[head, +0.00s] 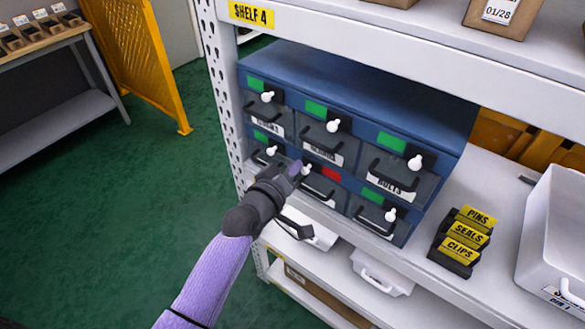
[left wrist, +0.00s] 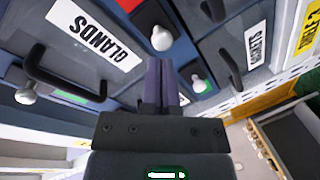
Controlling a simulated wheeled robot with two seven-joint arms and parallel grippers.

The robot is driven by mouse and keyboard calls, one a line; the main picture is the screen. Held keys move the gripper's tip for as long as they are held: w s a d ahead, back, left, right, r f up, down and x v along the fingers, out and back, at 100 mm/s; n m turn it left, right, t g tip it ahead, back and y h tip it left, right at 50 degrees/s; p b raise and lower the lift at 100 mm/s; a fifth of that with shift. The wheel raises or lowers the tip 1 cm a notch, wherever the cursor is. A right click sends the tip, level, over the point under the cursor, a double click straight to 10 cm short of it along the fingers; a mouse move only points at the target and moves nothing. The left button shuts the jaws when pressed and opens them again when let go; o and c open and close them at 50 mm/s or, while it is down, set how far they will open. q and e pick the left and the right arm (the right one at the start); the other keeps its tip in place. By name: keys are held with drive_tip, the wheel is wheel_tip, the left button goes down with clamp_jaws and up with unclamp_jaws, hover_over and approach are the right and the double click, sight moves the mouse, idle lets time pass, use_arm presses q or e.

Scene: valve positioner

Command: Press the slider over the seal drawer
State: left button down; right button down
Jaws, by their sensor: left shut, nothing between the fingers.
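A blue drawer cabinet (head: 360,90) stands on the shelf, with two rows of dark drawers. Each drawer I can make out has a white knob slider above it, beside a green or red patch. I cannot read a seal label on any drawer. The lower middle drawer has a red patch (head: 331,174) and a white slider (head: 307,170). My left gripper (head: 297,168) is shut and empty, its tips right by this slider. In the left wrist view the slider (left wrist: 161,38) shows just beyond the shut fingertips (left wrist: 161,64); I cannot tell whether they touch.
A drawer labelled GLANDS (left wrist: 95,35) has a black handle near my gripper. Black and yellow blocks marked PINS, SEALS (head: 468,234) and CLIPS stand right of the cabinet. A white bin (head: 555,240) is farther right.

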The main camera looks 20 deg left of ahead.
use_arm(q)
drive_tip(key=shift+d, duration=0.1)
drive_tip(key=d+p, duration=0.1)
drive_tip(key=s+d+p, duration=0.1)
drive_tip(key=d, duration=0.1)
drive_tip(key=d+p, duration=0.1)
drive_tip(key=shift+s+d+r, duration=0.15)
drive_tip(key=shift+s+d, duration=0.2)
drive_tip(key=shift+s, duration=0.05)
drive_tip(key=shift+d, duration=0.15)
